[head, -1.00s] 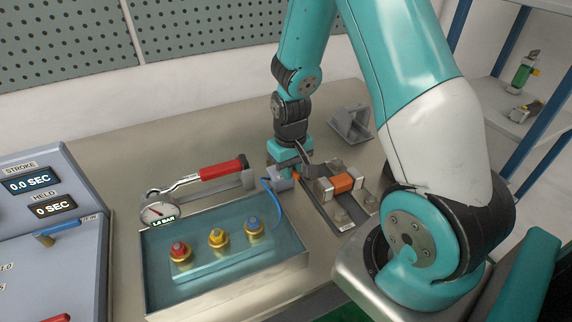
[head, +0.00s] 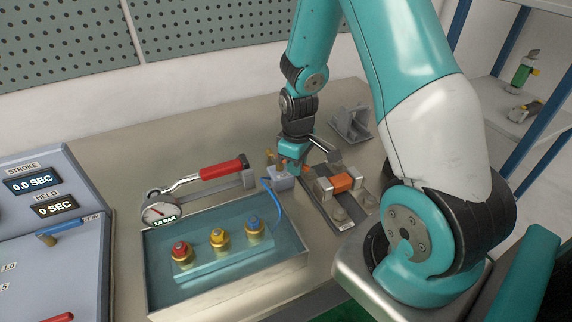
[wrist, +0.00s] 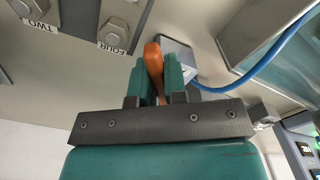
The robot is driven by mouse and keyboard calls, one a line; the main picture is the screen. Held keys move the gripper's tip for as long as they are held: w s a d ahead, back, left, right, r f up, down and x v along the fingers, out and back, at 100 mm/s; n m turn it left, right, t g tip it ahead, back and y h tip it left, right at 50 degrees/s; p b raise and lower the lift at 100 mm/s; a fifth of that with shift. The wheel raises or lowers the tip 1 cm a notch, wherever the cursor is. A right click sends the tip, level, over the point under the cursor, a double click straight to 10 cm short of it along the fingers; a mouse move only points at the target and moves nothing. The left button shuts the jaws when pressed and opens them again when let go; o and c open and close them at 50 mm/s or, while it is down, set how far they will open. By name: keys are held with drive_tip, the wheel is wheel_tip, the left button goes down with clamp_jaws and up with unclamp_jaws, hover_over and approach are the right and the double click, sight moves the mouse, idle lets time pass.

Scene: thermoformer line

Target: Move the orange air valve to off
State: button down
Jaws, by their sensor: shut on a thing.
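The orange air valve's handle (wrist: 153,57) stands between the two teal fingers of my gripper (wrist: 155,78) in the wrist view. The fingers are shut on it. The valve's grey body (wrist: 178,55) sits just beyond the fingertips, with a blue hose leaving it. In the head view my gripper (head: 286,168) is low over the bench, right at the grey valve body (head: 281,182). Most of the handle is hidden there by my gripper. Any off marking on the valve is too small to read.
A clear-topped tray (head: 225,260) with red, yellow and blue knobs stands in front left. A gauge (head: 162,212) and a red-handled lever (head: 222,169) lie behind it. A fixture with an orange block (head: 343,183) and a grey bracket (head: 352,124) are close on the right.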

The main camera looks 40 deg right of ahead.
drive_tip(key=n, duration=0.1)
drive_tip(key=w+d+n, duration=0.1)
drive_tip(key=n, duration=0.1)
drive_tip(key=shift+d+n, duration=0.2)
drive_tip(key=shift+n, duration=0.1)
drive_tip(key=shift+w+d+r+n+p, duration=0.1)
drive_tip(key=shift+w+d+n+p, duration=0.1)
drive_tip(key=shift+n+p, duration=0.3)
drive_tip(key=n, duration=0.2)
drive_tip(key=shift+w+d+n, duration=0.3)
drive_tip(key=n, duration=0.1)
drive_tip(key=w+n, duration=0.1)
drive_tip(key=n, duration=0.1)
drive_tip(key=shift+w+d, duration=0.1)
drive_tip(key=shift+d, duration=0.2)
drive_tip(key=c, duration=1.1)
unclamp_jaws()
